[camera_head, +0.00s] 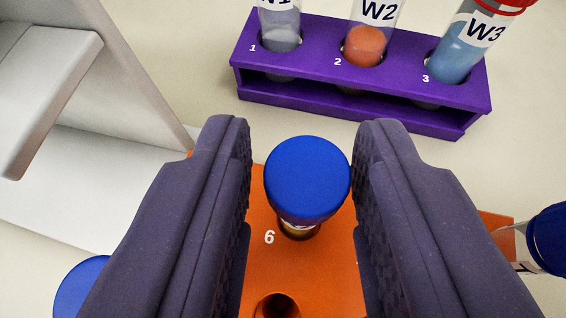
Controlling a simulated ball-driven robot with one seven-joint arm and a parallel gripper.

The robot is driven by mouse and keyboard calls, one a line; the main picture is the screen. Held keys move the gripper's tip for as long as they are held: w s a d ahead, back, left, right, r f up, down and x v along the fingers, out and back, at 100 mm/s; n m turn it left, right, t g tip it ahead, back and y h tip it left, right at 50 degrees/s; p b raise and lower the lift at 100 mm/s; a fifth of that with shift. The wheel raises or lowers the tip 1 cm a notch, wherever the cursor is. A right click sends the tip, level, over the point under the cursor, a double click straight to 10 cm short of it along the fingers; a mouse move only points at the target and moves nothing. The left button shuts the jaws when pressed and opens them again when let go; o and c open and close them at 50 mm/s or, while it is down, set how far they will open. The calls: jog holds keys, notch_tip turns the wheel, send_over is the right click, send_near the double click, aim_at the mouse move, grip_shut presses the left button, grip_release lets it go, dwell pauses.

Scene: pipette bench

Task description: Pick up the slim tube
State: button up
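A tube with a round blue cap (307,178) stands in the orange rack (300,270), in the hole by the number 6. It looks like the slim tube, but its body is mostly hidden under the cap. My gripper (303,132) is open, with one dark finger on each side of the cap. A narrow gap shows at the left of the cap; at the right the finger is very close, and I cannot tell if it touches.
A purple rack (360,60) ahead holds tubes labelled W1, W2 and W3. Other blue caps show at lower left (82,288) and right (548,238). An empty hole (277,307) is in the orange rack. A white stand (90,90) is at left.

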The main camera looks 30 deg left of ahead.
jog(key=shift+w+a+f, duration=0.2)
jog(key=shift+w, duration=0.3)
jog(key=shift+c, duration=0.4)
grip_shut()
